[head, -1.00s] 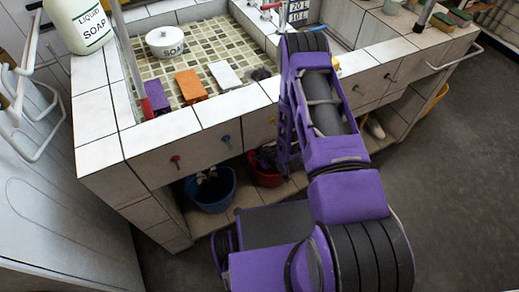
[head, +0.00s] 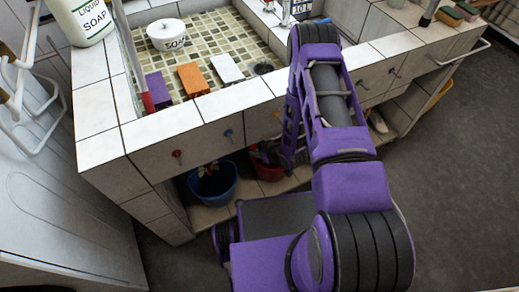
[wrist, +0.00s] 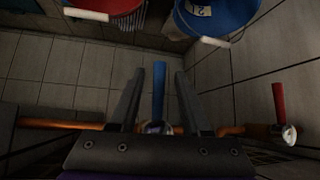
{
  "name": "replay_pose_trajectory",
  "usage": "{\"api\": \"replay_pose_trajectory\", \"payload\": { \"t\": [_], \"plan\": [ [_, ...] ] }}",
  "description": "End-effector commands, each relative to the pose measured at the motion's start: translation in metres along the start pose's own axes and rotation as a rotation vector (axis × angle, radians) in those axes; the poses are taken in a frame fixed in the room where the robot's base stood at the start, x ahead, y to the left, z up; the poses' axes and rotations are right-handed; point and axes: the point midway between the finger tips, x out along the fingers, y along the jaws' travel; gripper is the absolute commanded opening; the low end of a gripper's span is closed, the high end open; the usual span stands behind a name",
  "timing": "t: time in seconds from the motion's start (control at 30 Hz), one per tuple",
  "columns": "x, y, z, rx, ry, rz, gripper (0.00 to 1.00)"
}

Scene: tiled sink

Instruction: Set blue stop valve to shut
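The blue stop valve (wrist: 159,93) shows in the wrist view as a straight blue lever on a copper pipe (wrist: 232,130). The lever stands upright in the picture, across the line of the pipe. My gripper (wrist: 157,75) is open, with one dark finger on each side of the lever and a visible gap on both sides. A valve with a red lever (wrist: 279,100) sits on the pipe to the right. In the head view my purple arm reaches to the sink front and the gripper's fingers are hidden.
A red bucket (wrist: 105,5) and a blue bucket (wrist: 222,15) stand near the valves. The head view shows the tiled sink counter (head: 165,122), with a blue knob (head: 228,133) and a red knob (head: 178,154) on its front. Grey floor (head: 450,160) is clear at right.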

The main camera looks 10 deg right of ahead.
Motion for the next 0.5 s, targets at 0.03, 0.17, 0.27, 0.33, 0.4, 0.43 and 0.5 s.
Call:
{"api": "replay_pose_trajectory", "payload": {
  "t": [0.03, 0.17, 0.27, 0.33, 0.4, 0.43, 0.5],
  "plan": [
    [0.0, 0.0, 0.0, 0.0, -0.001, 0.0, 0.47],
    [-0.002, 0.0, 0.0, 0.0, -0.001, 0.001, 0.47],
    [-0.01, 0.001, 0.0, 0.0, -0.002, 0.001, 0.47],
    [-0.021, 0.001, -0.001, 0.0, -0.002, 0.001, 0.47],
    [-0.036, 0.001, -0.001, 0.002, -0.002, 0.001, 0.47],
    [-0.043, 0.001, -0.001, 0.002, -0.003, 0.002, 0.47],
    [-0.061, 0.001, -0.002, 0.002, -0.002, 0.002, 0.47]
  ]
}}
